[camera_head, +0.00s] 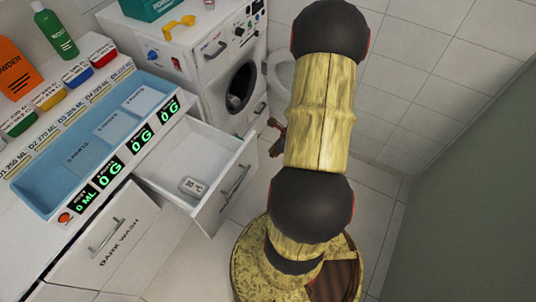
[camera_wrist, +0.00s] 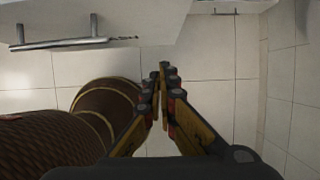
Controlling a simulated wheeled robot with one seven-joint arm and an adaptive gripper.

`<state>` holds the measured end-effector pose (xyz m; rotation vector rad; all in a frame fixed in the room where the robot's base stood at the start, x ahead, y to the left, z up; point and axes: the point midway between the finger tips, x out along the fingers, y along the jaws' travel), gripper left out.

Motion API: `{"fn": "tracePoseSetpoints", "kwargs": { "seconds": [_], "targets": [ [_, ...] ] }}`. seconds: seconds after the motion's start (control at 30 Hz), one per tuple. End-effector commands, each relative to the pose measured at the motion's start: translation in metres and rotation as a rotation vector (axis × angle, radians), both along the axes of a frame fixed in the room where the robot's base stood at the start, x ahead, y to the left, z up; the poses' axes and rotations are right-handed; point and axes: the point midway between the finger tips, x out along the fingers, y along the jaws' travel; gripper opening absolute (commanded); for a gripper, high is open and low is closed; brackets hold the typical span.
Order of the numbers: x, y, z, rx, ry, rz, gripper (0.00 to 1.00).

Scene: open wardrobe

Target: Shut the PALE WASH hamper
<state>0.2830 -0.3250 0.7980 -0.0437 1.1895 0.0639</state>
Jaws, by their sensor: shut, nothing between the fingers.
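An open white drawer-like hamper (camera_head: 205,165) sticks out of the cabinet, with a small white tagged item (camera_head: 193,186) on its floor. Its front has a grey bar handle (camera_head: 236,178); any name on that front is not readable here, so I cannot confirm it is PALE WASH. In the wrist view a white front with a bar handle (camera_wrist: 60,44) hangs at upper left. My gripper (camera_wrist: 163,75) is shut and empty, below and right of that handle, apart from it. In the head view my gripper (camera_head: 274,125) shows partly behind my arm, beyond the open hamper's right end.
The DARK WASH hamper front (camera_head: 107,240) is at lower left. A washing machine (camera_head: 230,70) stands behind the open hamper. A blue tray (camera_head: 95,140) with green displays lies on the counter. A green-grey wall (camera_head: 475,200) bounds the right; tiled floor (camera_head: 385,185) is clear between.

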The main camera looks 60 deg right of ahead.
Motion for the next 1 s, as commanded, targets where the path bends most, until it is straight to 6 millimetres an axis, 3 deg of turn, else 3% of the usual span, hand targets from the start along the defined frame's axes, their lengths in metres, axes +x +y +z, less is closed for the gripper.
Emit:
{"fn": "tracePoseSetpoints", "kwargs": {
  "seconds": [0.43,0.7,1.0],
  "targets": [
    [0.032,0.004,-0.084,0.001,0.001,0.006,0.0],
    [0.065,0.006,-0.08,-0.002,0.0,0.007,0.0],
    [0.072,0.006,-0.08,-0.001,0.001,0.005,0.0]
  ]
}}
